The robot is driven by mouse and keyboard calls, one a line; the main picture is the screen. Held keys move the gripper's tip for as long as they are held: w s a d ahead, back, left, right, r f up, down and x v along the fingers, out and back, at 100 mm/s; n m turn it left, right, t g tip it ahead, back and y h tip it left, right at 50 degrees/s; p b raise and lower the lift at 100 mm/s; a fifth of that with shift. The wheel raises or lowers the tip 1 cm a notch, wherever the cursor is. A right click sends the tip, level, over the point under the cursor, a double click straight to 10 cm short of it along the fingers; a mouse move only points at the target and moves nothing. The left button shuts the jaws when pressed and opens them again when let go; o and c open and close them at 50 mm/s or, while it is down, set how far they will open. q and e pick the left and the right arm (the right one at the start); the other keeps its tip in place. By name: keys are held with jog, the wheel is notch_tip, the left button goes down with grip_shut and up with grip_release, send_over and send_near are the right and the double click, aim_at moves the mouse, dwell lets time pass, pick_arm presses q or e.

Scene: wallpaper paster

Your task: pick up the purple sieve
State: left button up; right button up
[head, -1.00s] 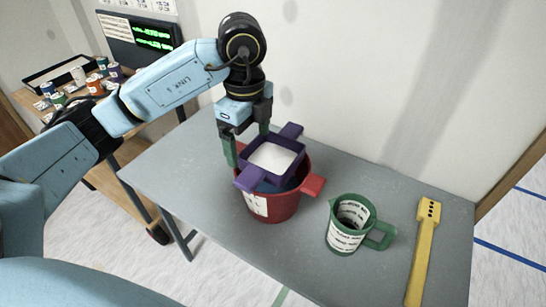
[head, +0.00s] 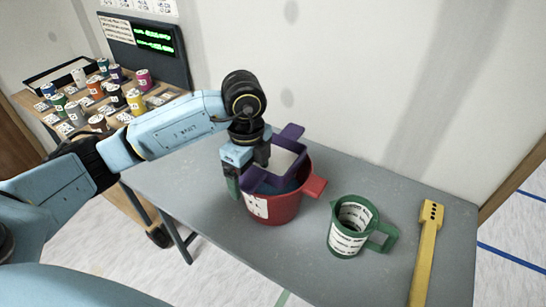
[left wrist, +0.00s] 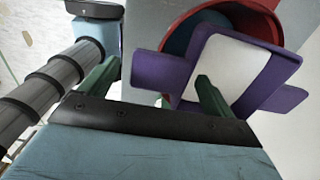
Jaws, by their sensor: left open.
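The purple sieve (head: 259,181), square with a white mesh and two handles, sits on top of the red pot (head: 275,212) on the grey table. My left gripper (head: 246,178) is open at the sieve's near left side. In the left wrist view, one green finger is over the white mesh and the other is outside the sieve. One handle of the purple sieve (left wrist: 160,72) lies between the fingers (left wrist: 156,74). Part of the sieve is hidden behind my gripper in the head view. My right gripper is not in view.
A green measuring jug (head: 347,238) stands to the right of the pot. A yellow stick (head: 427,250) lies near the table's right end. A wall runs behind the table (head: 185,185). A wooden side table with several small jars and a screen (head: 155,40) is at the left.

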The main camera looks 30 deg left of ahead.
pick_arm(q)
jog(key=c, duration=1.2)
jog(key=shift+o, duration=0.2)
jog(key=shift+r, duration=0.1)
notch_tip(320, 180, up, 10)
jog(key=p, duration=0.2)
jog(key=shift+f+b, duration=2.55)
jog(key=shift+f, duration=0.9)
